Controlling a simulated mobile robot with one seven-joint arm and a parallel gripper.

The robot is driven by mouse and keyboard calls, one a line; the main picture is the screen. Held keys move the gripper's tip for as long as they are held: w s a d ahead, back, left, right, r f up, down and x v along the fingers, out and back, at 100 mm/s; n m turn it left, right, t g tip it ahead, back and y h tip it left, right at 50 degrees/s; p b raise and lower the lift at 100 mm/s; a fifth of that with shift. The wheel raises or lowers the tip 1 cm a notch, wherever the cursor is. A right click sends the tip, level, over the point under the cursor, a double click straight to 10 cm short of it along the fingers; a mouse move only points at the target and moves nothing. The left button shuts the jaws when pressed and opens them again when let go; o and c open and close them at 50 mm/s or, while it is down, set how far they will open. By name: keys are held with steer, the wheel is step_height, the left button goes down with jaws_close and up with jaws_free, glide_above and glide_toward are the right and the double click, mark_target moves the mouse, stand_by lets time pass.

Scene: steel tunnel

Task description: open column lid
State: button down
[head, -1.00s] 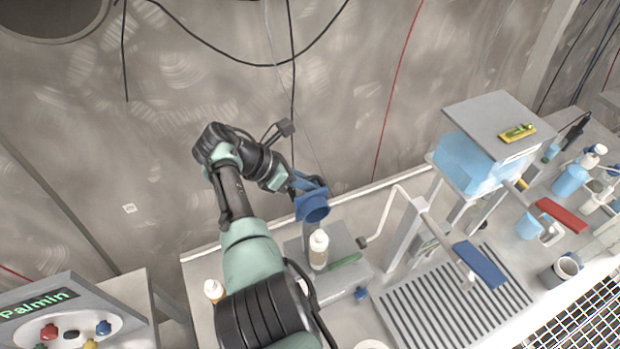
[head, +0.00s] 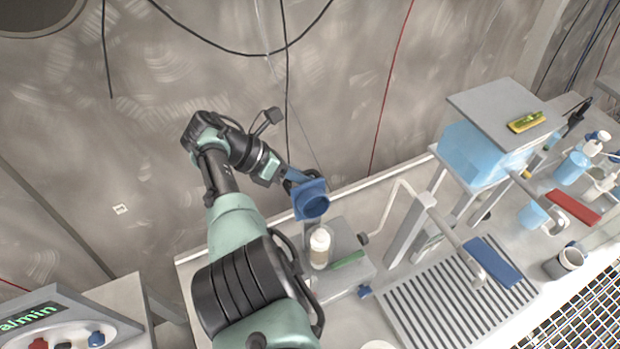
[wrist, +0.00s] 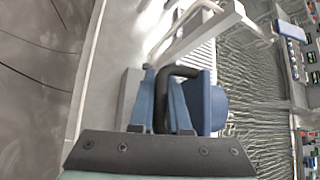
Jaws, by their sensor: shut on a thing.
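A blue, cup-shaped part (head: 311,205), which looks like the column lid, hangs tilted with its dark round opening toward the head camera. It has a black bent handle (wrist: 178,71). My gripper (head: 290,180) is shut on this handle, with its blue fingers on both sides in the wrist view. The lid's blue body (wrist: 211,107) shows just right of the fingers there. I cannot tell which part below is the column.
A stand with a light-blue tank (head: 475,155) is at right, a yellow-green item (head: 526,121) on top. Hanging cables cross the wall behind. A sign panel (head: 60,318) is at lower left.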

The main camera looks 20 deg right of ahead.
steer(key=c, duration=1.2)
jaws_free()
steer(key=shift+o, duration=0.2)
steer(key=shift+s, duration=0.1)
steer(key=shift+a, duration=0.1)
steer(key=b+v, duration=0.5)
steer(key=v, duration=0.7)
steer(key=shift+a+r, duration=0.25)
steer(key=shift+a, duration=0.05)
